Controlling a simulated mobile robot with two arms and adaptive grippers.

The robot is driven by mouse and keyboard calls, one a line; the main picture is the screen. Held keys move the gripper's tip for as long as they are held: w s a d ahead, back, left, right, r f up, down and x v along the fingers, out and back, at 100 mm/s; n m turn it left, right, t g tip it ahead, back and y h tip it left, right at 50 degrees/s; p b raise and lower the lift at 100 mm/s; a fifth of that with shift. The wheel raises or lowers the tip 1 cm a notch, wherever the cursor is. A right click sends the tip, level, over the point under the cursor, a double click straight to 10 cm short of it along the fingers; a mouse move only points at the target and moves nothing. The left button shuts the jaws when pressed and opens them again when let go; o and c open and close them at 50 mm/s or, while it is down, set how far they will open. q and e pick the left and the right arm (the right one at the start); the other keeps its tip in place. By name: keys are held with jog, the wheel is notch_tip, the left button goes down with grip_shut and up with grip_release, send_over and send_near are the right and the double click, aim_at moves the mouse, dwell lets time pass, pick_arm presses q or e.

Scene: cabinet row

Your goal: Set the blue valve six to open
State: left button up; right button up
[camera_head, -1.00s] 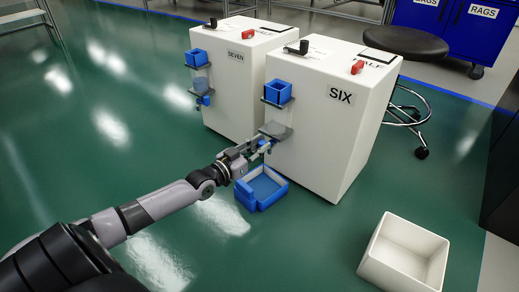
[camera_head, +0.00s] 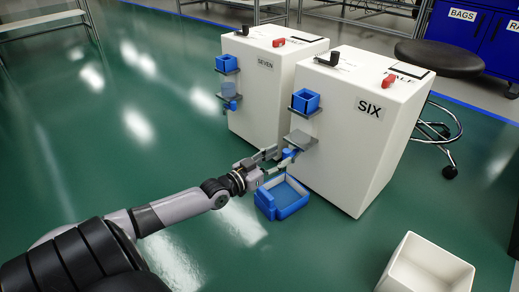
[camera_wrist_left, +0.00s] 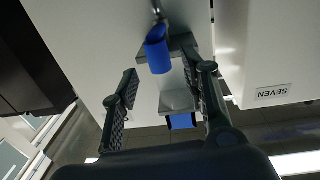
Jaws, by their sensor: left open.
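The white cabinet labelled SIX (camera_head: 352,150) stands right of centre in the head view. Its blue valve (camera_head: 289,154) is low on the left face, under the lower grey shelf, and is partly hidden by my left gripper. My left gripper (camera_head: 279,159) is at the valve, with its fingers open. In the left wrist view, the blue valve handle (camera_wrist_left: 158,52) is just beyond and between the two spread fingertips (camera_wrist_left: 166,72). I see no clear contact, and I cannot tell its setting. My right gripper is not in view.
A blue tray (camera_head: 288,196) lies on the floor below the valve. A blue cup (camera_head: 305,101) sits on the upper shelf of SIX. Cabinet SEVEN (camera_head: 262,100) stands close on the left. A white bin (camera_head: 446,265) and stool (camera_head: 440,57) are at right. Floor at left is clear.

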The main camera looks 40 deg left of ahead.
pick_arm(q)
jog(key=s+a, duration=0.1)
jog(key=s, duration=0.8)
jog(key=shift+a, duration=0.2)
jog(key=shift+s, duration=0.1)
